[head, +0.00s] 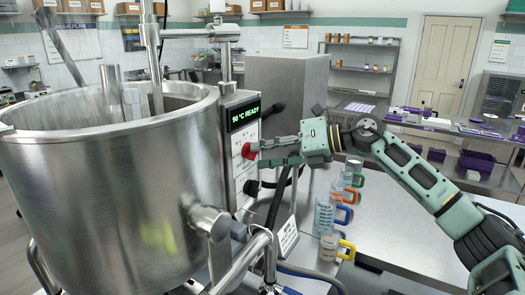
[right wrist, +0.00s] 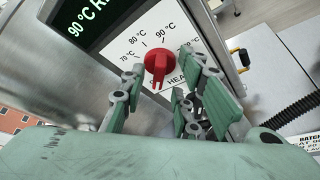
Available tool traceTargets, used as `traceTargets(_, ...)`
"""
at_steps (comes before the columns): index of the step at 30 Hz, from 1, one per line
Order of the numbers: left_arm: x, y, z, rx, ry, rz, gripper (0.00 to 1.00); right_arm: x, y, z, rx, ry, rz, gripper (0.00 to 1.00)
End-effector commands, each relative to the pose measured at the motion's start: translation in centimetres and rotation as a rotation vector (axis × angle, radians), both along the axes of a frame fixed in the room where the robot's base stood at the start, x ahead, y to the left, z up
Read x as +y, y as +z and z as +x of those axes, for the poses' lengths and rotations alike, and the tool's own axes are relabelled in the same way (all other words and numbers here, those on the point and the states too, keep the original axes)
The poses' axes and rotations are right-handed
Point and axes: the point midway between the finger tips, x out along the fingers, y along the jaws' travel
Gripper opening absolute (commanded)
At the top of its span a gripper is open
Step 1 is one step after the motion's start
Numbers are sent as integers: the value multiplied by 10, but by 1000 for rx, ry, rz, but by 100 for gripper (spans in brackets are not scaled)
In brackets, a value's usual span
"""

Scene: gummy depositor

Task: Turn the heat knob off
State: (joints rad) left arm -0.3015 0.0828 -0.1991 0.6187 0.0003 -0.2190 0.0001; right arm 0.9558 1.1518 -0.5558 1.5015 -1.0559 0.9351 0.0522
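The red heat knob (head: 248,151) is on the white control panel (head: 240,172) on the side of the steel kettle (head: 110,190). In the right wrist view the red knob (right wrist: 158,64) sits on a dial marked 70, 80 and 90 °C, with the word HEAT partly hidden below it. The display (head: 244,115) reads 90 °C READY. My right gripper (head: 258,156) is at the knob, its fingers open on either side; I cannot tell whether they touch it. My left gripper is out of view.
A black knob (head: 251,188) is below the red one. Several measuring jugs with coloured handles, one yellow (head: 346,249), stand on the steel table (head: 400,225) below my right arm. Black hoses hang near the panel. A back bench (head: 440,130) holds purple trays.

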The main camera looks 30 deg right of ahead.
Motion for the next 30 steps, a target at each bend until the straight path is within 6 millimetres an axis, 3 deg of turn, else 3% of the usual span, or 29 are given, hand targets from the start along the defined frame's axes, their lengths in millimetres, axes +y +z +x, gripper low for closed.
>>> traceTargets(15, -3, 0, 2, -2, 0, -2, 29, -70, 25, -65, 4, -2, -3, 29)
traceTargets(30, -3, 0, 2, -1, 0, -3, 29, -77, 31, -73, -1, 0, -1, 29)
